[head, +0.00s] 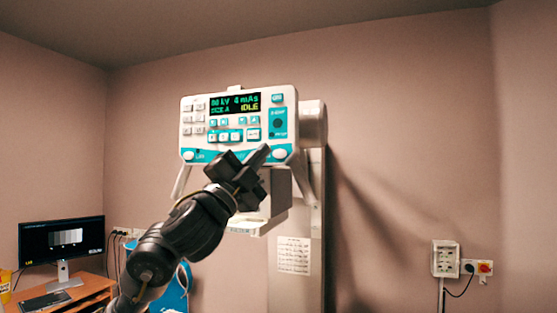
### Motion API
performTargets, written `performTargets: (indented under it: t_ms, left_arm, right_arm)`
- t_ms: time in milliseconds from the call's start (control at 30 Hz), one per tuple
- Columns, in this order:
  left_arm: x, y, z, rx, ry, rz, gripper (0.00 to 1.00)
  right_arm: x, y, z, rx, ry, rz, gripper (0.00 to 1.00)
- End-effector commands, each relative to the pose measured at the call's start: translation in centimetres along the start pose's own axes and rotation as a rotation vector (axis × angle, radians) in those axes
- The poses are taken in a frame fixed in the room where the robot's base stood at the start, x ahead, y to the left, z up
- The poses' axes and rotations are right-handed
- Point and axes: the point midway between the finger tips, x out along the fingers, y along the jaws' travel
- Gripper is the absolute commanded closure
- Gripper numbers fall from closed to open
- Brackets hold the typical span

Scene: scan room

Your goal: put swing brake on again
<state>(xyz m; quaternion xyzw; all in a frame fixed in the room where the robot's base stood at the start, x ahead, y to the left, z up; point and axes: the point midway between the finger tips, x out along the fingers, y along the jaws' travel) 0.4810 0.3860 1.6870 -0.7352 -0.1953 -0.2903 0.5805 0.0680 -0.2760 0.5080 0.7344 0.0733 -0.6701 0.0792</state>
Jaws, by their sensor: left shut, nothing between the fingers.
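The white and teal control panel (222,140) faces me on the machine head. Its green and yellow display (234,103) reads about "80 kV 4 mAs" and "IDLE". A white round knob (279,155) sits at the panel's lower right corner, and another (188,155) at the lower left. I cannot read which control is the swing brake. My left gripper (262,152) is shut and empty, its tip in front of the panel's lower edge, just left of the right knob. I cannot tell whether it touches. It hides part of the lower edge. My right gripper is out of view.
Two pale handles flank the panel; the right one (305,180) is near my gripper. The machine's column (298,285) stands below. A desk with a monitor (62,240) is at the lower left. A wall box (446,258) is at the right, with bare wall between.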

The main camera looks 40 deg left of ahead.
Motion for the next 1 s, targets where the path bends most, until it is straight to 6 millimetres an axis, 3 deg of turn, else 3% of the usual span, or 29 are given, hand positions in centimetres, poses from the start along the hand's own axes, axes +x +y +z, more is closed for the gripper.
performTargets:
  t_ms: [200,500,1000]
  left_arm:
    - [2.0,1.8,1.6,-0.004,-0.002,0.0,1.0]
    - [3.9,2.9,2.9,-0.001,-0.001,0.0,1.0]
    - [4.3,3.1,3.1,0.0,0.0,-0.001,1.0]
  right_arm:
    - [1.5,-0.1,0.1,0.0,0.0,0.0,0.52]
    - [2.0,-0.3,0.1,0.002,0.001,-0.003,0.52]
    - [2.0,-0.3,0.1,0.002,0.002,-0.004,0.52]
